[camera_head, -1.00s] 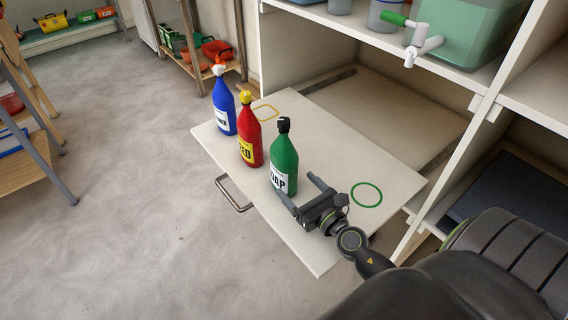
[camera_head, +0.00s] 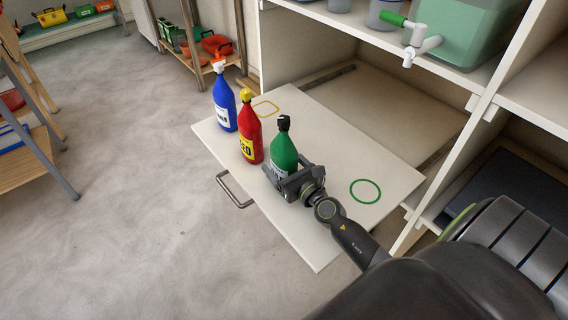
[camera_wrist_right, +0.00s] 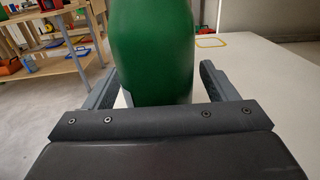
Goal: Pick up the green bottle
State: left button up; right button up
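The green bottle (camera_head: 284,150) with a black cap stands upright on the pulled-out white board (camera_head: 330,150), at the right end of a row of bottles. My right gripper (camera_head: 279,175) is low at the bottle, with its fingers on either side of it. In the right wrist view the green bottle (camera_wrist_right: 152,50) stands between the two open fingers of the gripper (camera_wrist_right: 158,85). The bottle's base is hidden behind the gripper body. My left gripper is not in view.
A red bottle (camera_head: 250,130) stands close beside the green one, and a blue bottle (camera_head: 224,103) beyond it. A green ring (camera_head: 365,191) and a yellow outline (camera_head: 265,109) mark the board. A metal handle (camera_head: 234,191) is at its front edge. Shelves rise behind.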

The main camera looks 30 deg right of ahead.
jog(key=c, duration=1.2)
jog(key=shift+c, duration=0.8)
jog(key=shift+r, duration=0.15)
